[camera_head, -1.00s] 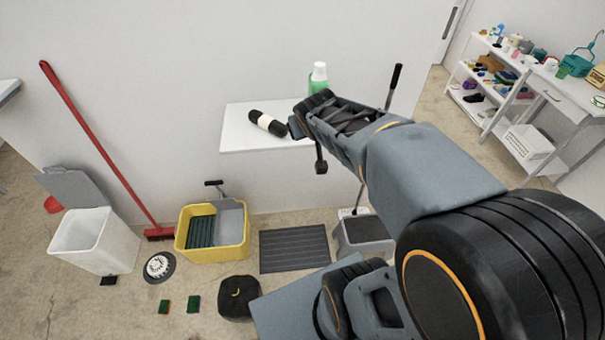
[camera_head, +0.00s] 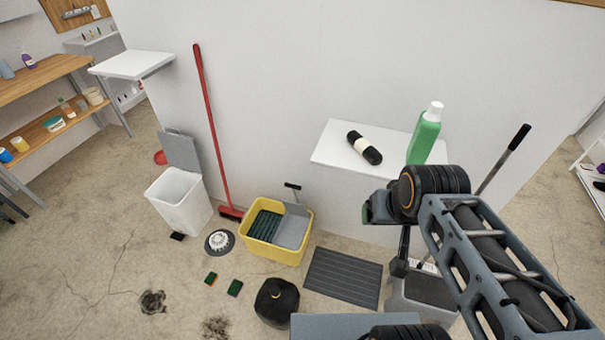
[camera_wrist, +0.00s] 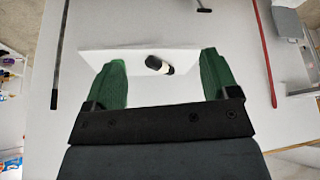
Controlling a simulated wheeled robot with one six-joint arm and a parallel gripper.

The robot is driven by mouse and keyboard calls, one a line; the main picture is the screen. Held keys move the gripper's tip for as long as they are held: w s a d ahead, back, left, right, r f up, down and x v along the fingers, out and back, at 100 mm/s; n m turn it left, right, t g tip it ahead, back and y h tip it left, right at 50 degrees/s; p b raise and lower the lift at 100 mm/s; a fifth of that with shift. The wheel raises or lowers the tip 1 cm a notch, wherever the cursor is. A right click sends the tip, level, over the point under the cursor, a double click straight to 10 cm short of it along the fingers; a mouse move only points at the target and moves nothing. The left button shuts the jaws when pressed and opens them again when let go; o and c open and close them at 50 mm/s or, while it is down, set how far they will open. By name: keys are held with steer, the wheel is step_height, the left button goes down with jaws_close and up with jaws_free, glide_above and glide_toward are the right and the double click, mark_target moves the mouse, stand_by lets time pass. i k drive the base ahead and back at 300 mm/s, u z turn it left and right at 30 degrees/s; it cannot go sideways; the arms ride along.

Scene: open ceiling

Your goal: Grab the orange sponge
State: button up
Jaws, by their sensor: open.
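Two small sponges lie on the floor in the head view, a left one (camera_head: 211,278) and a right one (camera_head: 235,288). Both show dark green with some orange at the edges; which is the orange one is hard to tell at this size. My gripper (camera_head: 373,208) is well above and right of them, in front of the white wall shelf. In the wrist view my gripper (camera_wrist: 162,62) has its two green fingers spread wide with nothing held between them. No sponge shows in the wrist view.
A yellow mop bucket (camera_head: 262,254), black round container (camera_head: 276,302) and grey mat (camera_head: 342,279) stand near the sponges. A white bin (camera_head: 181,202) and red broom (camera_head: 212,130) are behind. The shelf (camera_head: 335,152) holds a black roll and green bottle.

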mark_target(210, 280)
steer(key=u, duration=1.75)
steer(key=k, duration=1)
steer(key=u, duration=0.65)
steer(key=i, duration=5.7)
steer(key=z, duration=1.05)
